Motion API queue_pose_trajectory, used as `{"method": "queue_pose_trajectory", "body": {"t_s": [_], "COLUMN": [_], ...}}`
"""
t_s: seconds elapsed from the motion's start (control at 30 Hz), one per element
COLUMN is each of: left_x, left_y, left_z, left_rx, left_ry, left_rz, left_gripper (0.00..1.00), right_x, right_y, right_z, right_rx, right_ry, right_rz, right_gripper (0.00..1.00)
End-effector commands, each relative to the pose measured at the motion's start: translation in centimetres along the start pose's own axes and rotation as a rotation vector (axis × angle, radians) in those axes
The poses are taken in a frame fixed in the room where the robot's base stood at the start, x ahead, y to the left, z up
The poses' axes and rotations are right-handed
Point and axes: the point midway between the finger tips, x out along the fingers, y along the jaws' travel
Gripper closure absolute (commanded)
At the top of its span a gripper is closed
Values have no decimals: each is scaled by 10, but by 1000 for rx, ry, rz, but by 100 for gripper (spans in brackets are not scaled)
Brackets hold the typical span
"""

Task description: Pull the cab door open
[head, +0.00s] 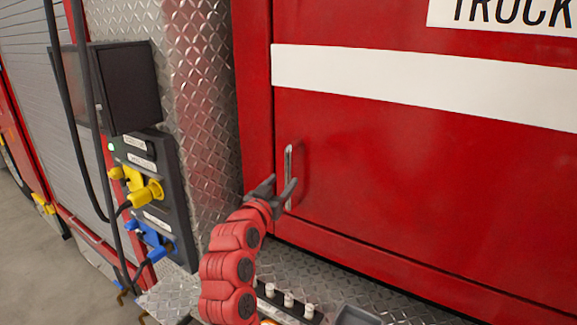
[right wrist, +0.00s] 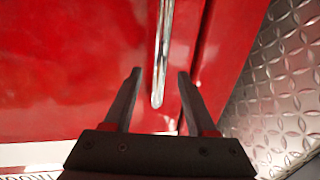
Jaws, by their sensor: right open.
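The red cab door (head: 400,165) with a white stripe fills the right of the head view and looks shut. Its handle (head: 289,165) is an upright chrome bar near the door's left edge. My right gripper (head: 279,188) is open at the lower end of the handle. In the right wrist view, the handle (right wrist: 163,55) points down between the two spread fingers (right wrist: 158,73), with a gap on both sides. I cannot tell how deep the bar sits between them. My left gripper is not in view.
Left of the door is a diamond-plate panel (head: 205,90). A dark socket box (head: 158,195) with yellow and blue plugs and hanging black cables stands there, below a black box (head: 128,85). A diamond-plate ledge with small white knobs (head: 289,299) lies below the door.

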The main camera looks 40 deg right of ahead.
Motion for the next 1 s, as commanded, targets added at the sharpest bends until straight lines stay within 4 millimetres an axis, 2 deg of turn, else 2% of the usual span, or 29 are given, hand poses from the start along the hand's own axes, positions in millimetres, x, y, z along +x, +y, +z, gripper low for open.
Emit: {"method": "queue_pose_trajectory", "body": {"t_s": [0.03,0.1,0.3,0.67,0.9,1.0], "left_x": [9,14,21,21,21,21], "left_y": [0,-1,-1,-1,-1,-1], "left_z": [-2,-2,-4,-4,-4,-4], "left_rx": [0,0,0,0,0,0], "left_ry": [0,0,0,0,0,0], "left_rz": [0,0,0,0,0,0], "left_gripper": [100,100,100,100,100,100], "right_x": [12,24,47,52,51,51], "right_y": [2,2,1,0,0,0], "right_z": [-5,-4,-3,-1,-1,-1], "right_rx": [-2,-3,0,0,0,0], "right_ry": [-3,-1,1,2,2,2], "right_rz": [6,4,2,0,0,0], "right_gripper": [43,43,43,43,86,100]}}
